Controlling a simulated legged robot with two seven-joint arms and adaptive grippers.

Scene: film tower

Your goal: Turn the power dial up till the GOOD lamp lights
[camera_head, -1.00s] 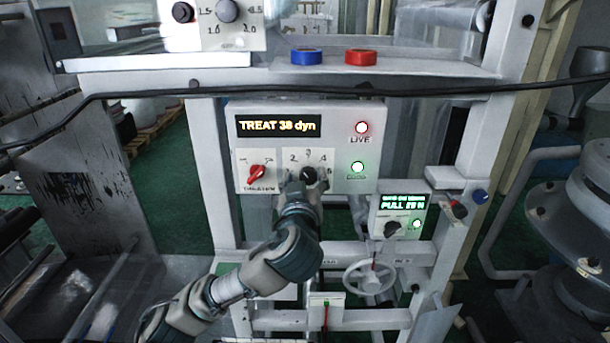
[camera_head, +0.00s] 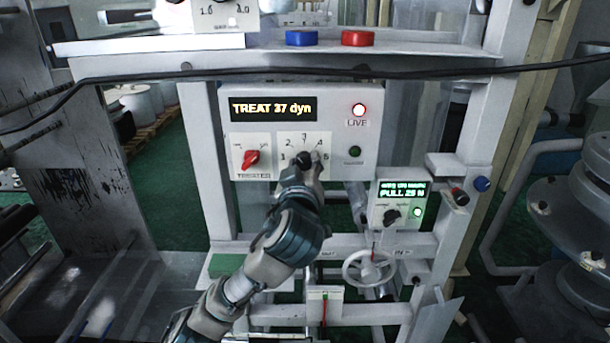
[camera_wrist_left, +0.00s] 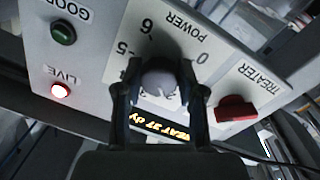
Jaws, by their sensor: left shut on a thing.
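The white treater panel (camera_head: 345,93) faces me. Its display (camera_head: 273,108) reads "TREAT 37 dyn". The power dial (camera_wrist_left: 160,78) is a round grey knob with a numbered scale around it. My left gripper (camera_head: 308,165) is shut on the power dial; the wrist view shows one finger of the gripper (camera_wrist_left: 160,95) on each side of it. In the head view the gripper hides part of the knob and scale. The GOOD lamp (camera_head: 355,151) is dark green and unlit, also in the wrist view (camera_wrist_left: 63,32). My right gripper is not in view.
The LIVE lamp (camera_head: 358,109) glows red. A red treater switch (camera_head: 251,157) sits left of the dial. A smaller panel (camera_head: 388,206) reading PULL and a handwheel (camera_head: 369,271) are lower right. A black cable (camera_head: 430,73) crosses above the panel.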

